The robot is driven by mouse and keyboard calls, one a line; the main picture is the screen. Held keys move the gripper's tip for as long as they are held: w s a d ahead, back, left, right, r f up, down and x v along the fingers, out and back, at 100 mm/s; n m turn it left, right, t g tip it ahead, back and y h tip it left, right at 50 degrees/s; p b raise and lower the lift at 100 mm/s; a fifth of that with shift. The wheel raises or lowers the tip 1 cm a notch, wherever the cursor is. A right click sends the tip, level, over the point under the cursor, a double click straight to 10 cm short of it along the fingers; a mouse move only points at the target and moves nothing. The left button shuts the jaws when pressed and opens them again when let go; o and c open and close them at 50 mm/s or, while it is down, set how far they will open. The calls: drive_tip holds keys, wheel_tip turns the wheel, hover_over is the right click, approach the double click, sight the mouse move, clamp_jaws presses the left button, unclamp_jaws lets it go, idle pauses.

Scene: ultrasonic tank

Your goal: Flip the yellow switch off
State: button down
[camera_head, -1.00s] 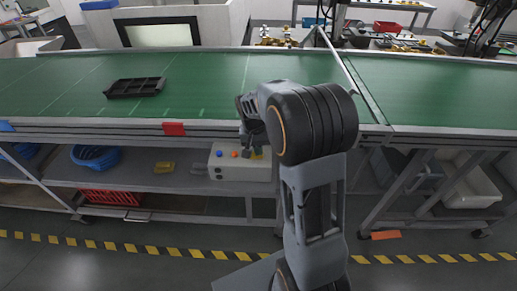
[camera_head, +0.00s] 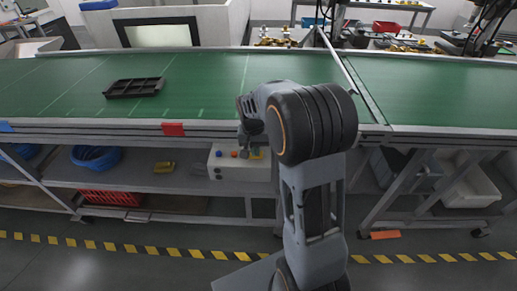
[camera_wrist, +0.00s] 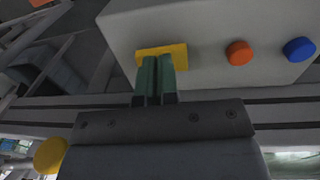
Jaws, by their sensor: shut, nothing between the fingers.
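A pale control box (camera_head: 240,174) sits under the conveyor edge in the head view. It carries a blue button (camera_head: 219,154), an orange button (camera_head: 234,154) and the yellow switch (camera_head: 258,153), partly hidden by my arm. In the wrist view the yellow switch (camera_wrist: 178,50) is a flat yellow block on the box face (camera_wrist: 205,20). My gripper (camera_wrist: 156,62) is shut and empty, its two fingertips side by side overlapping the lower edge of the yellow switch. I cannot tell whether they touch it. The orange button (camera_wrist: 238,53) and blue button (camera_wrist: 299,49) lie to the right.
The green conveyor (camera_head: 215,85) runs above the box, with a black tray (camera_head: 134,88) on it. A red crate (camera_head: 110,198) is lower left.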

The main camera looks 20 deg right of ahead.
drive_tip(key=shift+w+a, duration=0.1)
drive_tip(key=shift+a, duration=0.2)
drive_tip(key=shift+r+p, duration=0.3)
drive_tip(key=shift+r, duration=0.05)
wheel_tip(320, 180, up, 13)
drive_tip(key=a+p, duration=0.1)
drive_tip(key=p, duration=0.1)
drive_tip(key=shift+w+a+p, duration=0.3)
drive_tip(key=shift+w+a, duration=0.05)
drive_tip(key=shift+w, duration=0.05)
drive_tip(key=shift+r, duration=0.1)
drive_tip(key=shift+d, duration=0.1)
